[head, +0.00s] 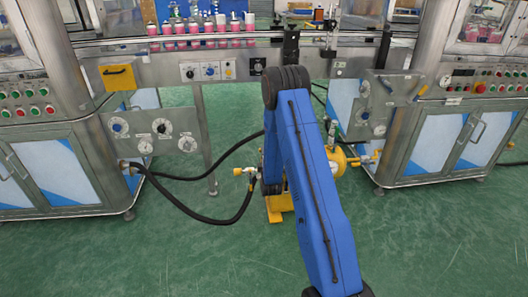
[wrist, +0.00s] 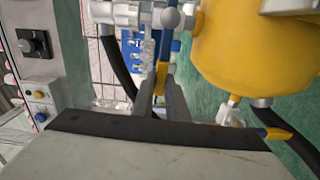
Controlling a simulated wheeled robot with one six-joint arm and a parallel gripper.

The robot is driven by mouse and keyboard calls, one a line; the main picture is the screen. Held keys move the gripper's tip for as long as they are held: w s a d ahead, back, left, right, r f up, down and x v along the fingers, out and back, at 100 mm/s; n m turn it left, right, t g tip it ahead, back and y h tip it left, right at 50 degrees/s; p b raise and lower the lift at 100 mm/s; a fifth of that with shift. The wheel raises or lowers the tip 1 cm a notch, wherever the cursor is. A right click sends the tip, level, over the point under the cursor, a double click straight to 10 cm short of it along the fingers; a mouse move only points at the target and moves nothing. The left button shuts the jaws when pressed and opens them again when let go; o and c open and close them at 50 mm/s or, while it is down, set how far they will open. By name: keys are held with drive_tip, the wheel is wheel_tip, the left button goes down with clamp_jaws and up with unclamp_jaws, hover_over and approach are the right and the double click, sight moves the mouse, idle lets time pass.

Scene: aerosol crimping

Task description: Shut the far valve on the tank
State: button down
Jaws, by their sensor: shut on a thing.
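The yellow tank (head: 338,162) stands on the floor behind my blue arm, which hides much of it in the head view. The tank (wrist: 240,50) fills the upper right of the wrist view. My gripper (wrist: 161,84) is shut on a narrow yellow valve lever (wrist: 161,74), which points down between the fingers. Metal valve fittings (wrist: 125,13) are above the lever, left of the tank. Another valve (wrist: 232,112) with a yellow handle (wrist: 275,133) is below the tank. My gripper is hidden behind my arm in the head view.
A black hose (head: 195,213) runs from the left cabinet (head: 62,165) to a fitting (head: 244,172) left of my arm. A second cabinet (head: 440,155) stands at the right. The conveyor (head: 150,68) carries pink cans behind. Green floor in front is clear.

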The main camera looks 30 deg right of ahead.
drive_tip(key=shift+f+n, duration=0.25)
drive_tip(key=shift+n, duration=0.05)
drive_tip(key=c, duration=1.7)
unclamp_jaws()
drive_tip(key=shift+c, duration=0.2)
drive_tip(key=v, duration=1.7)
drive_tip(key=shift+s, duration=0.2)
drive_tip(key=shift+a+r, duration=0.1)
drive_tip(key=shift+a, duration=0.05)
